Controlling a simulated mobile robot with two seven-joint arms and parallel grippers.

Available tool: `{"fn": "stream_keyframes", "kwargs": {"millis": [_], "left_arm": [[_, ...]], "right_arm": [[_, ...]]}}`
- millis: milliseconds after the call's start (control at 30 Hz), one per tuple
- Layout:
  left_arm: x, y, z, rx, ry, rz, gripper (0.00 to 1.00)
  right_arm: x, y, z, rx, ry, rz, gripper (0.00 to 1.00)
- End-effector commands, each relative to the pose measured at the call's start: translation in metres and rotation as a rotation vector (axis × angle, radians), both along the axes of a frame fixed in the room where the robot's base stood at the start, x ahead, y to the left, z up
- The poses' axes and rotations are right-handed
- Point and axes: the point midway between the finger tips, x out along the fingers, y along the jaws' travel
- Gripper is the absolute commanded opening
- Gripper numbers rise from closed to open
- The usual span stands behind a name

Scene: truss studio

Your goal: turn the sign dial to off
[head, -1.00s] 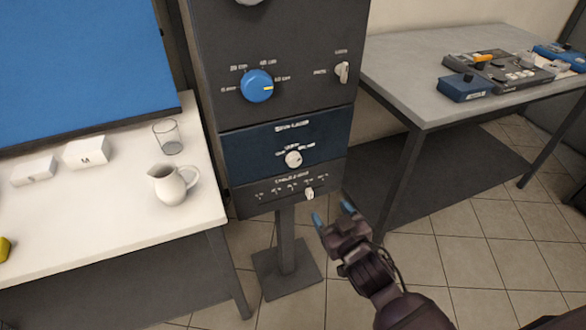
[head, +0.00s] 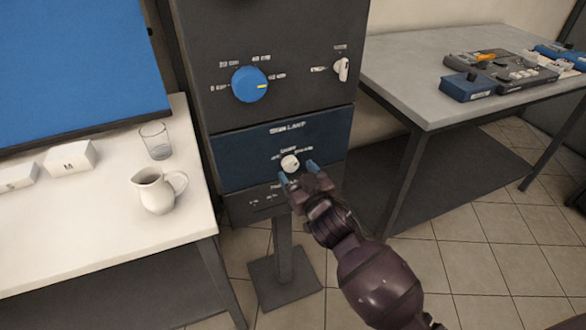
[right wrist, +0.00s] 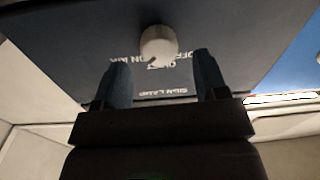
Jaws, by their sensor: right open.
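The sign dial (head: 290,163) is a small white knob on the dark blue "SIGN LAMP" panel (head: 240,157) of the console. Small labels sit around it; in the head view they are too blurred to read its setting surely. My right gripper (head: 298,171) is open just in front of and below the dial, its two blue fingertips to either side. In the right wrist view the dial (right wrist: 158,45) shows between and beyond the open fingers (right wrist: 160,78), apparently not touched. My left gripper is in neither view.
A large blue knob (head: 250,84) and a white switch (head: 342,69) sit on the panel above. My right gripper hides part of the lower panel. A white table (head: 110,235) with a pitcher (head: 158,190) and glass (head: 155,140) stands left. A grey table (head: 420,75) with devices stands right.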

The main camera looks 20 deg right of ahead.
Motion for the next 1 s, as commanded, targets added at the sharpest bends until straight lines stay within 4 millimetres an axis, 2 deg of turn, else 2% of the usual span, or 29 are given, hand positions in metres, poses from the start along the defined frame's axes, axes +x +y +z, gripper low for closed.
{"fn": "stream_keyframes", "kwargs": {"millis": [233, 600, 900, 933, 1000], "left_arm": [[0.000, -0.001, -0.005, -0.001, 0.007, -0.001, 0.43], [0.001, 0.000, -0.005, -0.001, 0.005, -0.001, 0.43], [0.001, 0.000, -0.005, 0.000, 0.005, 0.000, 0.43], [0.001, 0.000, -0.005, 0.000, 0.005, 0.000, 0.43], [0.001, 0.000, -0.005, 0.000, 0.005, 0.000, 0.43]], "right_arm": [[0.021, 0.001, -0.001, -0.001, 0.002, 0.000, 0.66], [0.024, 0.001, 0.000, 0.000, 0.001, -0.001, 0.66], [0.024, 0.001, 0.000, 0.000, 0.001, -0.001, 0.20], [0.024, 0.001, 0.000, 0.000, 0.001, 0.000, 0.17], [0.023, 0.002, 0.000, -0.001, 0.001, 0.000, 0.17]]}}
